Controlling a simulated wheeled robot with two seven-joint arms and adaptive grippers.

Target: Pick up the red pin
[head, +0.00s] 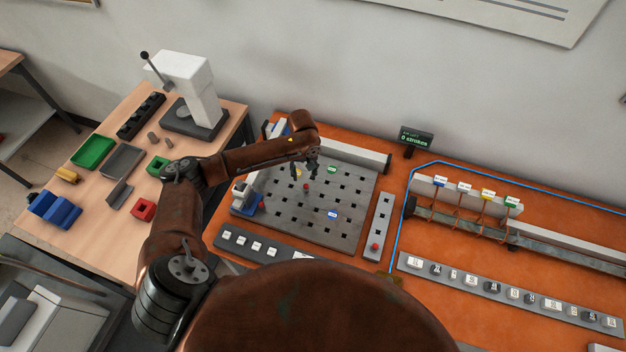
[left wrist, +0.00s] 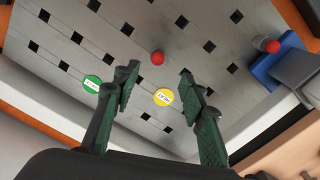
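A red pin (head: 306,187) with a round head stands on the grey perforated board (head: 285,222). In the left wrist view the red pin (left wrist: 157,57) shows ahead of the fingers, in line with the gap between them. My left gripper (head: 313,169) is above the board, close to the pin in the head view. In the left wrist view my left gripper (left wrist: 158,75) is open with nothing between its fingers. Another red ball-shaped head (left wrist: 271,46) is by a blue block at the board's edge. My right gripper is in neither view.
Yellow (left wrist: 163,97) and green (left wrist: 92,84) discs lie on the board, with a blue disc (head: 332,214) in the head view. A narrow strip (head: 381,217) right of the board carries another red knob (head: 375,246). A long grey rail (head: 357,156) runs behind the board.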

